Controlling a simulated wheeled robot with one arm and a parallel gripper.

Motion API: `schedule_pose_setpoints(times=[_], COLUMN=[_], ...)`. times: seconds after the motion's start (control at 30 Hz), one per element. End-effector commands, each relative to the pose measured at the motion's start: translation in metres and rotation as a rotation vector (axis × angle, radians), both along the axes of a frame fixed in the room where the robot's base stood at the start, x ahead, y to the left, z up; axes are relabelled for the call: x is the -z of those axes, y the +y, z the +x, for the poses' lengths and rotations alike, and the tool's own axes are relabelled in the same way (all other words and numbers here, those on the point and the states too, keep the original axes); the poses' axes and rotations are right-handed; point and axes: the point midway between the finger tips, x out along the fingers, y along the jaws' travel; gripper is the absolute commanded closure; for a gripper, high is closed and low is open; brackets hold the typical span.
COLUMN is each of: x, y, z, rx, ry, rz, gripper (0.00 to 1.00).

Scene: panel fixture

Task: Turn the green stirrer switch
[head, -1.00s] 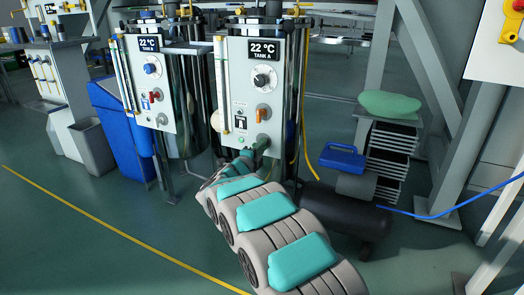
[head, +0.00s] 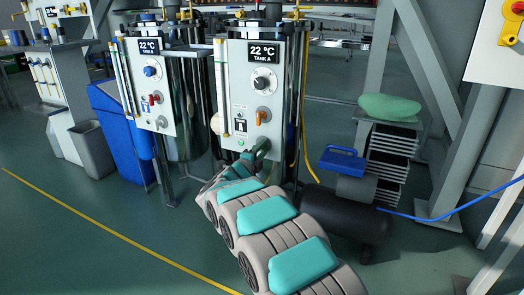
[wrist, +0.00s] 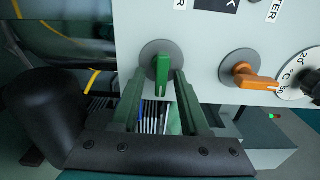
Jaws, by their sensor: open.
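The green stirrer switch (wrist: 161,72) is a green lever on a round grey disc on the pale panel. In the wrist view its lever points down the picture, with a white mark near its lower end. My gripper (wrist: 158,85) is open, with one dark green finger on each side of the lever's lower part. I see a gap on each side; contact cannot be told. In the head view my gripper (head: 260,148) is at the lower part of the Tank A panel (head: 237,65), and the green switch cannot be made out clearly behind it.
An orange switch (wrist: 248,80) sits beside the green one in the wrist view; its lever points right. A dial (head: 265,80) is higher on the Tank A panel.

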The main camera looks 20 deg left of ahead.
Motion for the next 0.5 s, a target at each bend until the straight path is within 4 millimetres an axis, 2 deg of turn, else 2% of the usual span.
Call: schedule_pose_setpoints(times=[0.27,0.5], x=[-0.001,-0.002], y=[0.002,0.005], z=[-0.008,-0.046], rx=[-0.002,-0.003], ry=[0.001,-0.001], rz=[-0.001,-0.001], gripper=[0.55,0.55])
